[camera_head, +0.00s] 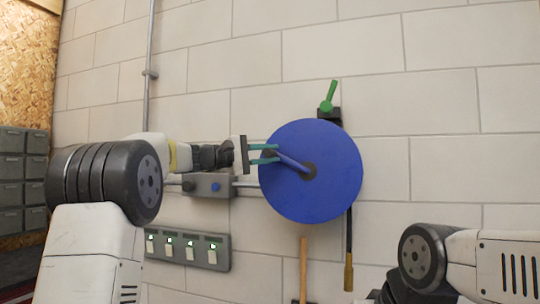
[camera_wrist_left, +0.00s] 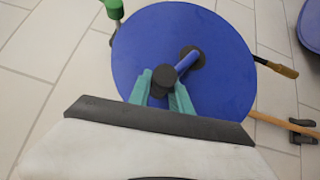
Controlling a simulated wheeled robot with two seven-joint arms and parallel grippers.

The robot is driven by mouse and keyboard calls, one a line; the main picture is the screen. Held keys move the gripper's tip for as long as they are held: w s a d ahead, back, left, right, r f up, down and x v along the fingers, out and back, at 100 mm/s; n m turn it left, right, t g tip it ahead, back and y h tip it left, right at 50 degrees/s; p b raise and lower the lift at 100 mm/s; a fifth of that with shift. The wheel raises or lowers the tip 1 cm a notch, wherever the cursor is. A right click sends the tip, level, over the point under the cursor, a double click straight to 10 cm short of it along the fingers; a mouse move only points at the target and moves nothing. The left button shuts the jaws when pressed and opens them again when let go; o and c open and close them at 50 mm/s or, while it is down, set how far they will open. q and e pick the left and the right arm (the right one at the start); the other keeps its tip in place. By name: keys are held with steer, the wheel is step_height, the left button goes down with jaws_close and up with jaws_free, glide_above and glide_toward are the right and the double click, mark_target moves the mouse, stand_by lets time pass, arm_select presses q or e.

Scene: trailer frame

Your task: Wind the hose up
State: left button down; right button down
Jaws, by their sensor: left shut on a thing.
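A round blue hose reel (camera_head: 325,200) is mounted on the block wall, and it also fills the middle of the left wrist view (camera_wrist_left: 215,105). A blue crank arm (camera_head: 292,162) runs from its dark hub toward the upper left. My left gripper (camera_head: 264,154) has its teal fingers shut on the crank's dark-ended handle (camera_wrist_left: 163,78), left of the hub. A short length of black hose (camera_head: 349,232) hangs below the reel's right side, ending in a brass-coloured nozzle (camera_head: 348,272). Hose behind the disc is hidden. My right arm shows at lower right; its gripper is out of view.
A green lever valve (camera_head: 328,98) is above the reel. A grey box with a blue button (camera_head: 215,187) and a switch panel (camera_head: 188,247) are at left. A wooden handle (camera_head: 303,268) stands below the reel. Grey drawers (camera_head: 22,180) are far left.

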arm_select(q)
steer(key=shift+w+a+f+n+t+h, duration=0.1)
steer(key=shift+a+f+n+t+h, duration=0.2)
steer(key=shift+f+n, duration=0.5)
steer(key=shift+w+a+f+n+t+h, duration=0.1)
steer(key=shift+f+n+t+h, duration=0.3)
steer(key=shift+f, duration=0.75)
steer(key=shift+a+f+n+t+h, duration=0.2)
steer(key=shift+f+n+t, duration=0.3)
steer(key=shift+f+n, duration=0.35)
steer(key=shift+f, duration=0.15)
steer(key=c, duration=1.2)
jaws_free()
